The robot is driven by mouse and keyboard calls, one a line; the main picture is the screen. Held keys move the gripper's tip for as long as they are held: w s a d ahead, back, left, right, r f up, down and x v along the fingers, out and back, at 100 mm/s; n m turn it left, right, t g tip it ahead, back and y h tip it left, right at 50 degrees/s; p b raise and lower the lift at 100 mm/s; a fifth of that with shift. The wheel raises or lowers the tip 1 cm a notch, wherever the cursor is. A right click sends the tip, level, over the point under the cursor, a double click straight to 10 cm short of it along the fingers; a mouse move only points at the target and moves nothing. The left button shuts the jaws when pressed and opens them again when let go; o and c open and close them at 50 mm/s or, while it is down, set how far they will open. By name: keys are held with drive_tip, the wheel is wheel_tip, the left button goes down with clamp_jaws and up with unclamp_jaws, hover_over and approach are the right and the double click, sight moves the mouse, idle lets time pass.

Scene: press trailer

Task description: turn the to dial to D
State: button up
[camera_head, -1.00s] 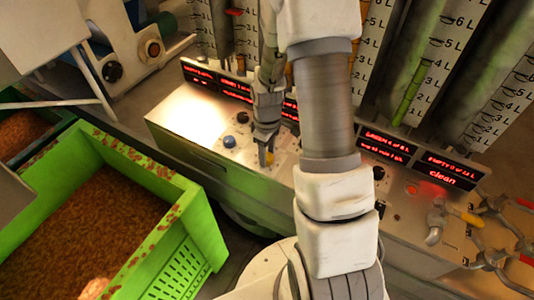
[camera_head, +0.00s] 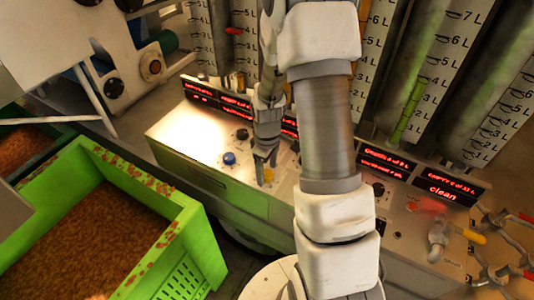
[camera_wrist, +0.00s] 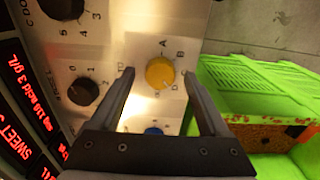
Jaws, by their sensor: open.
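The yellow to dial (camera_wrist: 160,73) sits on the metal panel with the letters A, B and D beside it in the wrist view. Which letter it points at is too small to tell. My gripper (camera_wrist: 159,74) is open, with one finger on each side of the dial and a gap between each finger and the knob. In the head view, my gripper (camera_head: 265,160) reaches down at the panel by the yellow dial (camera_head: 268,175), partly covering it.
A blue knob (camera_wrist: 153,131) and a black knob (camera_wrist: 83,92) are close to the yellow dial. Red displays (camera_head: 447,190) line the panel's back edge, below the tall tubes. A green crate (camera_head: 165,240) of brown grains stands at the left front.

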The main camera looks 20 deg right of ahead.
sight(267, 173)
wheel_tip(267, 173, up, 17)
drive_tip(key=shift+p, duration=0.35)
idle(0.4)
drive_tip(key=s+a+r+m+t, duration=0.2)
drive_tip(key=s+a+r+m, duration=0.1)
drive_tip(key=s+r, duration=0.4)
drive_tip(key=s+a+r+m+t, duration=0.3)
drive_tip(key=s+a+r+m, duration=0.1)
drive_tip(key=s+r, duration=0.3)
drive_tip(key=shift+s+a+t, duration=0.3)
drive_tip(key=shift+s+a, duration=0.55)
drive_tip(key=shift+s, duration=0.4)
drive_tip(key=shift+d, duration=0.1)
